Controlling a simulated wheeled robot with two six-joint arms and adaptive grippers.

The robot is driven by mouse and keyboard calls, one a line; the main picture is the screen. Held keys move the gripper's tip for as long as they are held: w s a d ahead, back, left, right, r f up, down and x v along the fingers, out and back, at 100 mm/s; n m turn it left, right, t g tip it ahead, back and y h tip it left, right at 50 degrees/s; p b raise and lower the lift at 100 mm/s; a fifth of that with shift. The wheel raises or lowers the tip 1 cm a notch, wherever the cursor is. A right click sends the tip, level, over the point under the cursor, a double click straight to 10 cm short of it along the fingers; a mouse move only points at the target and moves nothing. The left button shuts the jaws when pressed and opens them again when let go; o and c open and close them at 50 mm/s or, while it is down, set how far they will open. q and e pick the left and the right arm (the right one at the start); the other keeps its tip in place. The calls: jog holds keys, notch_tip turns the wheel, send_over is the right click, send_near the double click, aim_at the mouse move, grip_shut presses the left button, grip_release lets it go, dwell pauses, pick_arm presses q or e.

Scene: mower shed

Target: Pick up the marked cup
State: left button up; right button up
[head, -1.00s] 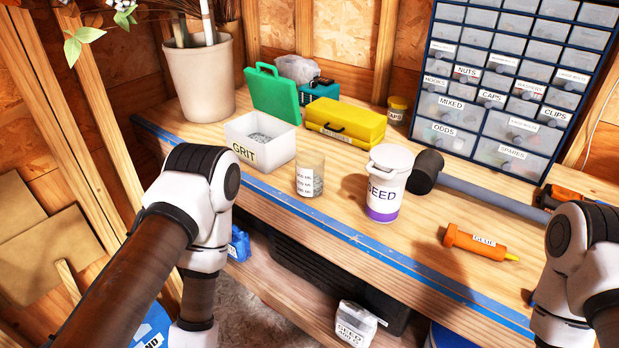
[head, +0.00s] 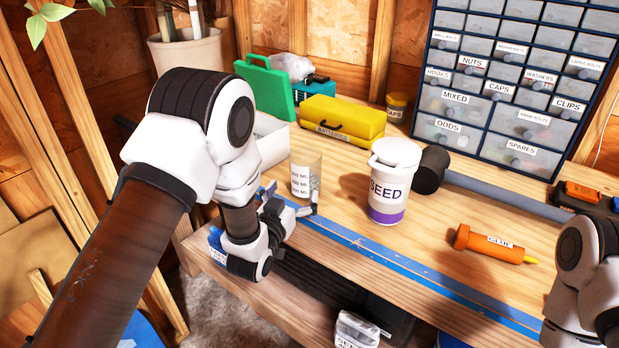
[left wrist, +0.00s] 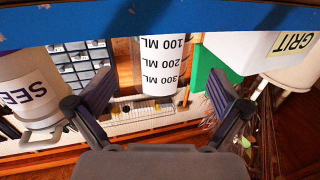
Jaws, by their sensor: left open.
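The marked cup (head: 300,176) is a clear beaker with ML marks, standing upright near the front edge of the bench with some grey material low inside.
A white SEED tub (head: 391,185) stands right of the cup. The white GRIT box (left wrist: 255,50) is left of it, partly hidden by my left arm in the head view. A yellow case (head: 343,117) is behind. An orange GLUE tube (head: 488,243) lies at right.

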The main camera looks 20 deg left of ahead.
aim_at(300, 186)
pick_arm(q)
jog(key=w, duration=0.2)
jog(key=w+p, duration=0.1)
jog(key=shift+w+d+f, duration=0.15)
jog(key=shift+d+f, duration=0.05)
jog(key=shift+f, duration=0.05)
jog(key=w, duration=0.1)
jog(key=w+p, duration=0.1)
jog(key=w, duration=0.1)
jog(key=shift+w+d+r, duration=0.1)
jog(key=shift+r, duration=0.15)
jog(key=shift+w+f, duration=0.35)
jog(key=shift+w, duration=0.15)
jog(key=shift+s+r, duration=0.1)
jog(key=shift+s, duration=0.05)
jog(key=c, duration=1.2)
jog(key=shift+c, duration=0.4)
